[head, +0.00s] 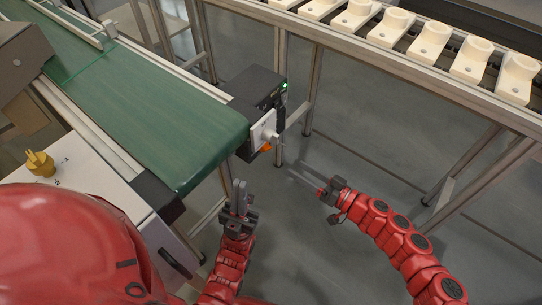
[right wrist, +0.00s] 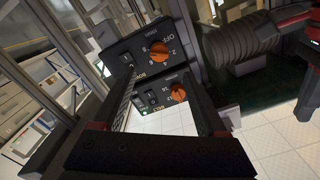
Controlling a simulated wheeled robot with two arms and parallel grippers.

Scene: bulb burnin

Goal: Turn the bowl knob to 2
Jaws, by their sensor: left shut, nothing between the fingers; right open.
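A dark control box (head: 257,90) with a green light stands at the end of the green conveyor. An orange knob (head: 266,148) shows low on its pale front plate. In the right wrist view, two orange knobs sit on a dark, tilted panel: an upper knob (right wrist: 160,52) with OFF and number marks around it, and a lower knob (right wrist: 178,92). My right gripper (head: 306,179) is open and empty, right of the box, apart from the knobs. My left gripper (head: 240,190) is shut and empty, below the box.
The green conveyor (head: 150,105) fills the left. A white cabinet (head: 85,170) with a yellow handle (head: 40,163) stands beside it. A rail (head: 400,68) with several cream holders (head: 430,42) runs along the upper right. Open floor lies between rail and conveyor.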

